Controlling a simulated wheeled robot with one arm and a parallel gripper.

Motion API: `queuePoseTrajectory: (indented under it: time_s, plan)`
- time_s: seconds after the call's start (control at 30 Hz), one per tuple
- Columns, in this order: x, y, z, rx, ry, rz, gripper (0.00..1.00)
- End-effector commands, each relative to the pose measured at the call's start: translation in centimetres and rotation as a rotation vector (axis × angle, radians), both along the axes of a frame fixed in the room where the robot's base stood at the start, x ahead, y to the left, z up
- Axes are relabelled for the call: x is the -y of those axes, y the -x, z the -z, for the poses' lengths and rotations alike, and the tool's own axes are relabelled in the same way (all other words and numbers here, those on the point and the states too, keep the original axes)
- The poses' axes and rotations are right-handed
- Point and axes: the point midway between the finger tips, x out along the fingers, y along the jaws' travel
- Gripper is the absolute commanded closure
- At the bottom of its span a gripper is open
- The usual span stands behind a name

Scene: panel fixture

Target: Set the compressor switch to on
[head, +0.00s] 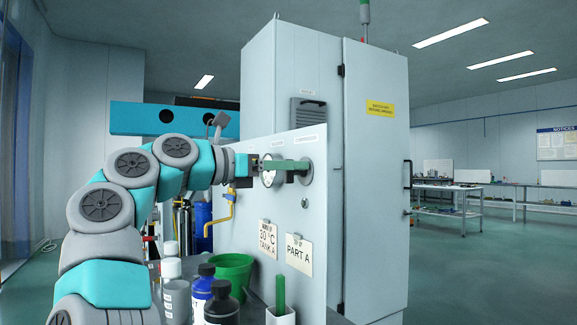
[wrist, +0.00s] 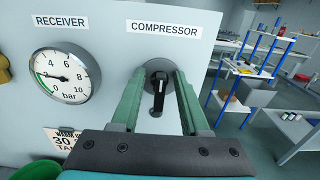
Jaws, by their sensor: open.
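The compressor switch (wrist: 158,88) is a black rotary knob on a round grey base under the COMPRESSOR label in the wrist view. Its long handle stands about upright, with the narrow end down and a pale mark on it. In the head view the switch's round base (head: 307,171) shows behind my fingers, and the knob is hidden. My gripper (wrist: 157,77) is open. Its two green fingers lie left and right of the knob, with visible gaps; I cannot tell whether either touches. My gripper also shows in the head view (head: 303,166), reaching the panel from the left.
A RECEIVER gauge (wrist: 66,73) is left of the switch. A tall cabinet (head: 375,190) stands behind the panel.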

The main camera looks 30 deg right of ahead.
Motion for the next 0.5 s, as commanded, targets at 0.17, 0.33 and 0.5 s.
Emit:
queuePoseTrajectory:
  time_s: [0.17, 0.33, 0.5]
  plan:
    - [0.0, 0.01, 0.01, 0.0, 0.0, 0.0, 0.7]
    - [0.0, 0.01, 0.01, 0.0, 0.0, 0.0, 0.89]
    - [-0.02, -0.01, 0.01, 0.0, 0.0, 0.0, 1.0]
